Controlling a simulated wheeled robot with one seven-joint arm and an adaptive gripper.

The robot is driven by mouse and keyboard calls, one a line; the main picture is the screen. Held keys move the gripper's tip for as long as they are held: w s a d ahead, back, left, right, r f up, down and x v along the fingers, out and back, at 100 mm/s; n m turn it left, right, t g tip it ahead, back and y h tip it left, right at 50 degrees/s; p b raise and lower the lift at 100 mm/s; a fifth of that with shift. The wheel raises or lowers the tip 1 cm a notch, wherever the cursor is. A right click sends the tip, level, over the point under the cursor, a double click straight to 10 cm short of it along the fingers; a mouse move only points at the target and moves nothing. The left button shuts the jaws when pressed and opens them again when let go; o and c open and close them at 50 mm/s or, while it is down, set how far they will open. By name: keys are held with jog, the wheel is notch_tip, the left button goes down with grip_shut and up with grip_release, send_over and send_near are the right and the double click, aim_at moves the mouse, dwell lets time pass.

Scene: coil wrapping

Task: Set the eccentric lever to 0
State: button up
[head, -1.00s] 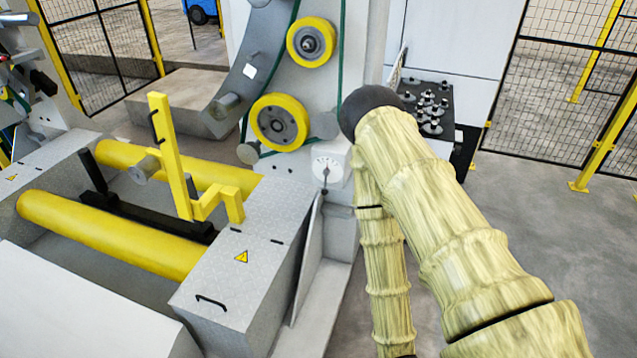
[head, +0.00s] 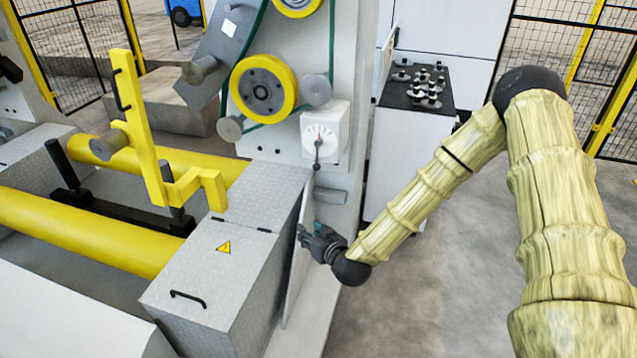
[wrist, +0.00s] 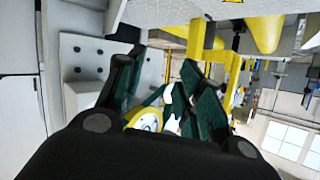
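The eccentric lever (head: 318,154) is a thin dark lever on a white box with a round dial (head: 320,135), on the machine column below the yellow wheels. It stands near vertical; the dial marks are too small to read. My gripper (head: 316,234) is below the dial box and apart from the lever, beside the grey block's right side. In the wrist view the two dark green fingers of my gripper (wrist: 160,92) are spread with a gap and nothing held between them. I cannot make out the lever in the wrist view.
A yellow wheel (head: 263,88) and green belt are above the dial. A grey patterned block (head: 215,262) and yellow rollers (head: 90,232) lie to the left. A black panel with several knobs (head: 420,90) stands behind to the right. The floor at the right is clear.

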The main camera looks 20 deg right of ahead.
aim_at(317, 164)
jog(key=w+d+r+m+t+h+b, duration=0.1)
jog(key=w+d+r+t+h+b, duration=0.25)
jog(key=w+d+r, duration=0.55)
jog(key=shift+t+y, duration=0.25)
jog(key=shift+t, duration=0.2)
jog(key=w, duration=1)
jog(key=shift+w+a+f+b, duration=0.2)
jog(key=shift+w+f+b, duration=0.05)
jog(key=shift+f+b, duration=0.1)
jog(key=shift+r, duration=0.1)
grip_shut()
